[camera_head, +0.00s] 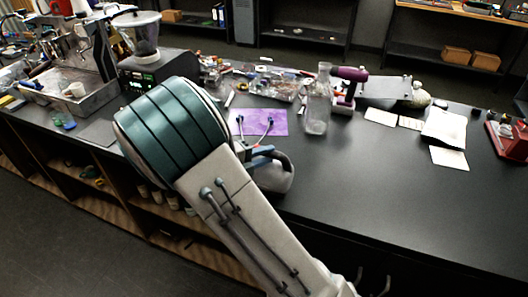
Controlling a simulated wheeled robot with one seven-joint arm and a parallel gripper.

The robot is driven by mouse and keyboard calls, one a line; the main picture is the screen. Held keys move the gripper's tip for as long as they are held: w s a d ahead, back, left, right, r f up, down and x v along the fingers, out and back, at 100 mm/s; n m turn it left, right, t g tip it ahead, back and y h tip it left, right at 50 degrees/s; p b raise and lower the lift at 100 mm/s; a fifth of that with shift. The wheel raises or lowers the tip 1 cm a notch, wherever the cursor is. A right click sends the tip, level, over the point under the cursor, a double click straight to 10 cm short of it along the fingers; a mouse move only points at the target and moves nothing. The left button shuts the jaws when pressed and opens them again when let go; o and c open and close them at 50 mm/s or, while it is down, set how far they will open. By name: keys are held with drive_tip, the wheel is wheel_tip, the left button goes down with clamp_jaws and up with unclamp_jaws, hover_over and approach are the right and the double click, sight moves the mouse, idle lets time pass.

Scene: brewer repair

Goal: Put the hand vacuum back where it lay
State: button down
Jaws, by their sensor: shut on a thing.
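My arm crosses the middle of the view and hides most of my gripper (262,153); only a dark, bluish part shows beside the arm. It is shut on a grey, rounded thing (278,178), which looks like the hand vacuum, at the counter's front edge. Its left side is hidden by my arm. I cannot tell whether it touches the counter. Just behind lies a purple mat (275,117), with a thin tool with red and blue parts showing over it.
A clear bottle (318,105) and a purple-and-white device (350,85) stand behind to the right. White papers (445,125) and a red box (508,142) lie farther right. A grinder (145,60) and a metal tray (82,100) stand left. The dark counter (370,185) is clear at right front.

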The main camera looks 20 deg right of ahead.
drive_tip(key=c, duration=1.2)
unclamp_jaws()
drive_tip(key=shift+s+f, duration=0.1)
drive_tip(key=shift+c, duration=0.2)
drive_tip(key=b+v, duration=0.1)
drive_tip(key=v, duration=1.1)
drive_tip(key=s+d+r+m+g+y, duration=0.1)
drive_tip(key=s+d+m+g+y, duration=0.75)
drive_tip(key=m, duration=0.75)
drive_tip(key=s+d+r+m+t+y, duration=0.1)
drive_tip(key=s+r+m+t+y, duration=0.1)
drive_tip(key=m, duration=1)
drive_tip(key=s+d+r+m+t+y, duration=0.1)
drive_tip(key=s+m+t+y, duration=0.3)
drive_tip(key=m, duration=0.8)
drive_tip(key=s+r+t, duration=0.1)
drive_tip(key=s, duration=0.1)
drive_tip(key=shift+s+d+r+m+y, duration=0.2)
drive_tip(key=shift+s+d+m+y, duration=0.15)
drive_tip(key=shift+s+m, duration=0.05)
